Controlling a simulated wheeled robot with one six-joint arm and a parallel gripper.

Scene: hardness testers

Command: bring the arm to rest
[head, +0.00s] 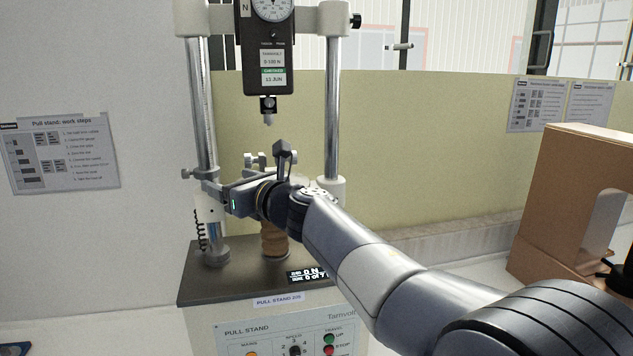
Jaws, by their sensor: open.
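My arm reaches in from the lower right to the pull stand (225,270). My gripper (238,192) is at the stand's left column, in front of the space between the two columns. It is open, and I see nothing held in it. Its fingertips are partly hidden by its own body and are hard to tell from the stand's fittings. The force gauge (266,75) with a round dial hangs above it, with a small hook or clamp (268,110) below. A brown ribbed post (273,240) stands on the stand's dark top under my wrist.
The left column (203,110) and right column (332,125) stand close around my wrist. A control panel (290,335) is on the stand's front. A brown box-like housing (565,205) stands at the right. Instruction sheets hang on the wall (65,155) and on the beige panel (538,104).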

